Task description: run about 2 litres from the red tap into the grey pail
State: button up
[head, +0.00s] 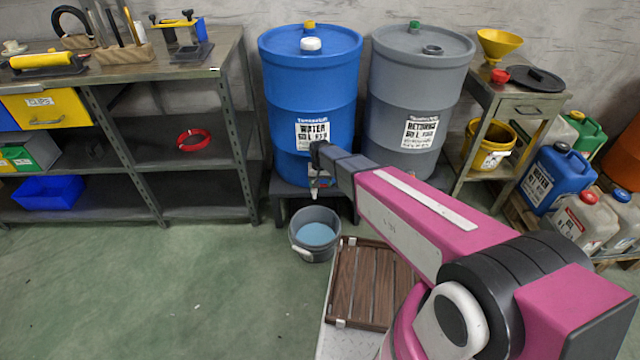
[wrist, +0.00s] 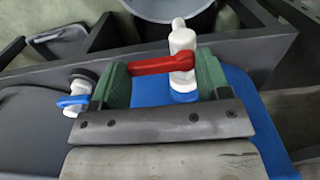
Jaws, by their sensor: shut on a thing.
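The red tap is low on the front of the blue water drum (head: 310,95). In the wrist view its white body (wrist: 181,45) and red lever (wrist: 150,66) show, with the lever lying crosswise. My gripper (wrist: 165,75) is shut on the red lever, one green finger at each side. In the head view my wrist hides most of the tap; the white spout (head: 313,194) shows below. The grey pail (head: 302,253) stands on the floor under the spout, with bluish water in it. Its rim (wrist: 150,14) shows at the top of the wrist view. I cannot make out a stream.
A grey returns drum (head: 420,90) stands to the right; a blue-handled tap (wrist: 75,101) shows in the wrist view. A wooden slatted board (head: 365,285) lies right of the pail. Shelves (head: 195,120) stand left, jerrycans (head: 555,178) right. The floor at left is clear.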

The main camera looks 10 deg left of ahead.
dwell(0.4)
jog(key=o, duration=0.9)
jog(key=shift+o, duration=0.2)
jog(key=shift+r, duration=0.1)
notch_tip(320, 180, up, 11)
jog(key=shift+f, duration=0.2)
